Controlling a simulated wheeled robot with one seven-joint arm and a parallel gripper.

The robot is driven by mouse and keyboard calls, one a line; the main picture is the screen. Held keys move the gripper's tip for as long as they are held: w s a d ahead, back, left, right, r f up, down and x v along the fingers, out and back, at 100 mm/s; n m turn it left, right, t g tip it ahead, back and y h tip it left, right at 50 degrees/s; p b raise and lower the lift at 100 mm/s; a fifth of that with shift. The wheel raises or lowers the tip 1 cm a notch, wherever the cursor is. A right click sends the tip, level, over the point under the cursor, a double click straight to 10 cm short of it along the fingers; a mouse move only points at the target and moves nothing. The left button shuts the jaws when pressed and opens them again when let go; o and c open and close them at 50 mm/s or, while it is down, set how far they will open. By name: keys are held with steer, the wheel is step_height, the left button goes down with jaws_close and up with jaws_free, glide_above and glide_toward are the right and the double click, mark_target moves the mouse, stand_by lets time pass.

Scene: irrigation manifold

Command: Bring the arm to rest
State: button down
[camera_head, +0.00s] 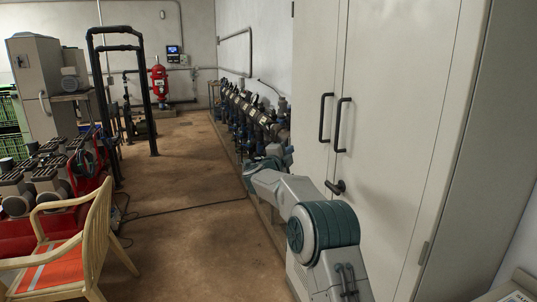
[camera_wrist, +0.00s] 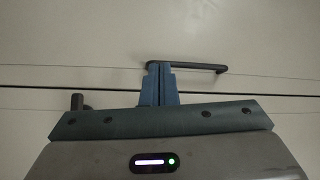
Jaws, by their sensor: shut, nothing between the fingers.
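My gripper (camera_wrist: 159,68) shows in the wrist view with its two blue fingers together and nothing between them. It points at the pale cabinet doors (camera_wrist: 60,50). The fingertips overlap one end of a black bar handle (camera_wrist: 205,67) in the picture; I cannot tell whether they touch it. In the head view my arm (camera_head: 285,190) reaches forward, bent, along the front of the tall cabinet (camera_head: 395,130). My gripper is not clearly visible there.
The cabinet's two bar handles (camera_head: 326,118) and lower latch (camera_head: 335,187) stick out close to my arm. A row of pipes and valves (camera_head: 250,110) lines the wall beyond. A wooden chair (camera_head: 95,235) stands at left. The brown floor (camera_head: 185,190) between is mostly clear, with a cable across it.

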steer(key=s+a+r+n+y, duration=0.2)
steer(key=s+r+n+y, duration=0.1)
steer(key=s+n+y, duration=0.3)
steer(key=s+a+r+n+y, duration=0.25)
steer(key=s+n+y, duration=0.25)
steer(key=s+n, duration=0.25)
steer(key=s+d+f+n+g, duration=0.2)
steer(key=s+f, duration=0.4)
steer(key=s, duration=0.8)
steer(key=s+d+f+n+g+h+p, duration=0.1)
steer(key=s+d+f+n+g, duration=0.2)
steer(key=s, duration=1.1)
steer(key=s+d+f+n+g, duration=0.3)
steer(key=s+d+f+g, duration=0.2)
steer(key=s, duration=1)
step_height(320, 180, down, 4)
steer(key=g, duration=0.3)
steer(key=shift+d+h, duration=0.15)
steer(key=shift+h, duration=0.15)
